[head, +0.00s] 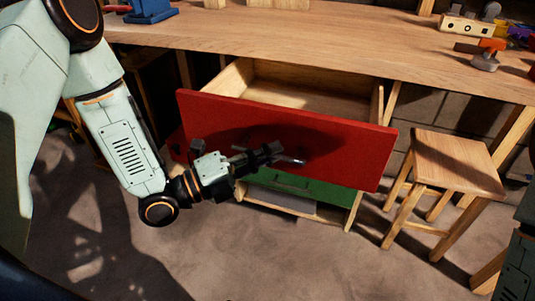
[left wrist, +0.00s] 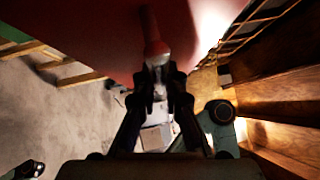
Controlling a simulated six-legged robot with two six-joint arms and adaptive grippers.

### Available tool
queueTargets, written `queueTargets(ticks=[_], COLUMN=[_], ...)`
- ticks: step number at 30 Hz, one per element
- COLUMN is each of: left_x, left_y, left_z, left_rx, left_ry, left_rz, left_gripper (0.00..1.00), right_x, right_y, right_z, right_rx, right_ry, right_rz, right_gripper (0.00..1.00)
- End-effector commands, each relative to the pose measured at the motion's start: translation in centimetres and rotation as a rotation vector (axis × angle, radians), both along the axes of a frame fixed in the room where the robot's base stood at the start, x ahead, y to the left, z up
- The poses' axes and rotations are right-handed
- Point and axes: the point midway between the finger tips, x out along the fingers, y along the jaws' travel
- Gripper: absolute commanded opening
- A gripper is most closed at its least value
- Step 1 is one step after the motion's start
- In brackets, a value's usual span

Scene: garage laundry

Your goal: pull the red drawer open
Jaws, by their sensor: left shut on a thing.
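The red drawer (head: 345,147) stands well out from the wooden workbench, and its empty-looking inside shows behind the red front. My left gripper (head: 274,154) is at the middle of that front, shut on the drawer's metal handle (head: 293,161). In the left wrist view, the fingers (left wrist: 160,82) close around the handle (left wrist: 155,48), with the red front (left wrist: 85,35) beyond. The fingers hide part of the handle. My right gripper is out of view; only a piece of my right arm shows at the right edge.
A closed green drawer (head: 330,192) with a dark handle sits below the red one. A wooden stool (head: 455,158) stands close to the right. Toys and tools lie on the workbench top (head: 330,42). The concrete floor (head: 300,260) in front is clear.

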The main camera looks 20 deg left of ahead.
Motion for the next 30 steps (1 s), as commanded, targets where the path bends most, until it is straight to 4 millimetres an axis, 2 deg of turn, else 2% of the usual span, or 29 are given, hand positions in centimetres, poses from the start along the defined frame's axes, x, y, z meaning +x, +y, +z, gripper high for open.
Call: queueTargets(ticks=[6,7,15,25,30], left_x=[0.2,0.2,0.0,-0.3,-0.9], left_y=[0.0,0.0,0.0,0.1,1.0], left_z=[0.1,0.1,0.1,0.1,-0.1], left_rx=[-0.002,-0.002,-0.002,-0.002,-0.004], left_ry=[-0.003,-0.003,-0.003,-0.002,0.001], left_rz=[0.001,0.001,0.001,0.001,0.004], left_gripper=[0.0,0.11,0.34,0.34,0.34], right_x=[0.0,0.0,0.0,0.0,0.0], right_y=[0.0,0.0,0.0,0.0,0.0], right_z=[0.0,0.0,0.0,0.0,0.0], right_rx=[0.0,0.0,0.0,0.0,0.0], right_ry=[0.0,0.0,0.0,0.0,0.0], right_rz=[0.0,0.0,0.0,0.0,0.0], right_gripper=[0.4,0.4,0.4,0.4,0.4])
